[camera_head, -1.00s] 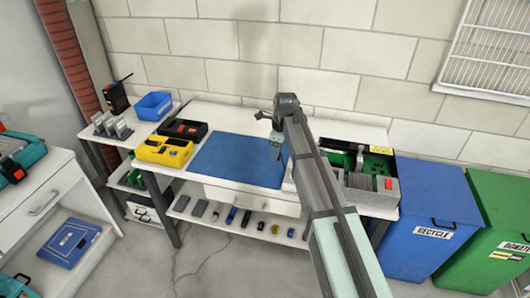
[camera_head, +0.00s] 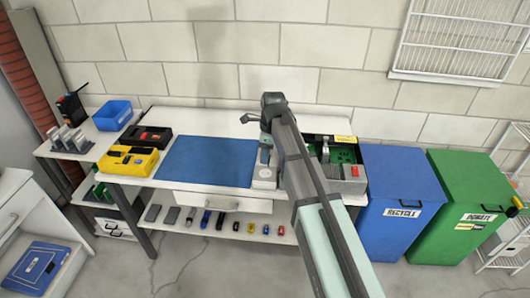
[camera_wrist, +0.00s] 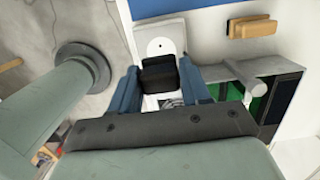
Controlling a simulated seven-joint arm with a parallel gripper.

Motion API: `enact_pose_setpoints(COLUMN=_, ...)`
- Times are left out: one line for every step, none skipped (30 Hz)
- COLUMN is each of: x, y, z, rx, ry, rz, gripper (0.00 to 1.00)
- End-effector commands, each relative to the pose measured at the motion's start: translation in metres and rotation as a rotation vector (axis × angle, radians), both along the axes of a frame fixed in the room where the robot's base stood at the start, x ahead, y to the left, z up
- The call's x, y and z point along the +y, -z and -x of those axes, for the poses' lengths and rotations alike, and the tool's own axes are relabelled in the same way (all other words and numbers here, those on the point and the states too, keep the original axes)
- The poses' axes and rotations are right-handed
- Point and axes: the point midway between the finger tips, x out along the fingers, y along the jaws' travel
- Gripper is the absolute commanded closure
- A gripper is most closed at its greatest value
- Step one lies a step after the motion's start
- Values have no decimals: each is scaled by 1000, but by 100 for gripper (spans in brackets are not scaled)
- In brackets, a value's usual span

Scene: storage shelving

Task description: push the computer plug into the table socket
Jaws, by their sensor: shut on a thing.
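My gripper (camera_wrist: 158,82) is shut on a black plug (camera_wrist: 158,72), which sits between its two blue fingers in the wrist view. Just beyond the plug is the white table socket (camera_wrist: 158,34), a square plate with a round face and a small dark centre. I cannot tell whether the plug touches it. In the head view, my gripper (camera_head: 264,156) hangs over the table just right of the blue mat, above the white socket (camera_head: 264,174). My arm hides part of this area. The open computer (camera_head: 344,156), with a green board, stands to the right.
The blue mat (camera_head: 205,160) is clear. A yellow case (camera_head: 128,159) and a black case (camera_head: 147,138) lie left of it. Blue (camera_head: 402,200) and green (camera_head: 465,205) bins stand right of the table. Several small items lie on the lower shelf.

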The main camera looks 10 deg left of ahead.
Motion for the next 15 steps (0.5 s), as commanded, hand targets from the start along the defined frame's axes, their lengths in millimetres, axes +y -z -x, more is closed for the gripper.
enact_pose_setpoints(x=0, y=0, z=0, rx=0, ry=0, rz=0, gripper=80)
enact_pose_setpoints(x=0, y=1, z=0, rx=0, ry=0, rz=0, gripper=80)
enact_pose_setpoints(x=0, y=2, z=0, rx=0, ry=0, rz=0, gripper=80)
enact_pose_setpoints(x=0, y=2, z=0, rx=0, ry=0, rz=0, gripper=80)
enact_pose_setpoints(x=0, y=3, z=0, rx=0, ry=1, rz=0, gripper=80)
enact_pose_setpoints(x=0, y=5, z=0, rx=1, ry=1, rz=0, gripper=80)
enact_pose_setpoints(x=0, y=6, z=0, rx=1, ry=1, rz=0, gripper=80)
enact_pose_setpoints(x=0, y=8, z=0, rx=1, ry=1, rz=0, gripper=80)
enact_pose_setpoints(x=0, y=10, z=0, rx=1, ry=1, rz=0, gripper=80)
enact_pose_setpoints(x=0, y=11, z=0, rx=2, ry=1, rz=0, gripper=80)
enact_pose_setpoints(x=0, y=13, z=0, rx=1, ry=1, rz=1, gripper=80)
enact_pose_setpoints(x=0, y=16, z=0, rx=1, ry=1, rz=0, gripper=80)
enact_pose_setpoints(x=0, y=18, z=0, rx=1, ry=1, rz=0, gripper=80)
enact_pose_setpoints(x=0, y=20, z=0, rx=0, ry=1, rz=0, gripper=80)
enact_pose_setpoints(x=0, y=23, z=0, rx=0, ry=1, rz=0, gripper=80)
